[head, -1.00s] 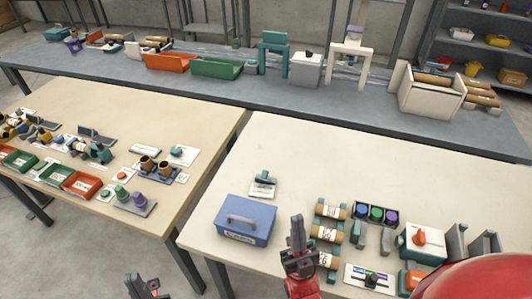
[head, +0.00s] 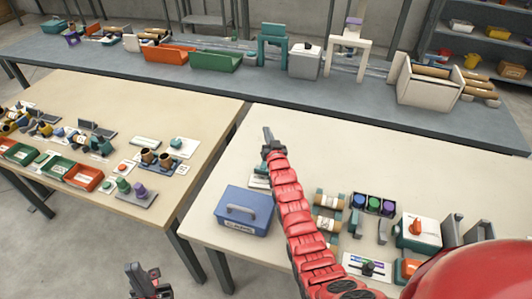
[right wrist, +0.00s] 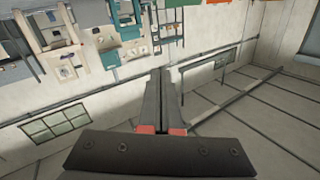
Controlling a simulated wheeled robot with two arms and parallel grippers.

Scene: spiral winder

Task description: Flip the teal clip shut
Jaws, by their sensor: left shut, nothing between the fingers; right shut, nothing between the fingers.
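A small teal piece on a white card (head: 258,182), which looks like the teal clip, lies behind the blue box on the right table. My right forearm and gripper now cover it in the head view. Only part of the card shows, so I cannot tell whether the clip is open. My right gripper (head: 267,132) is shut and empty, reaching over that table toward its far edge. In the right wrist view its fingers (right wrist: 161,72) are together with nothing between them. My left gripper (head: 148,277) is shut and empty, low in front of the gap between the tables.
The blue box (head: 245,211) with a handle stands left of my right arm. Rolls (head: 328,201), a tray of coloured caps (head: 374,203) and an orange-knobbed box (head: 417,231) stand to its right. The table's far right is clear. The left table (head: 110,105) holds several small parts.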

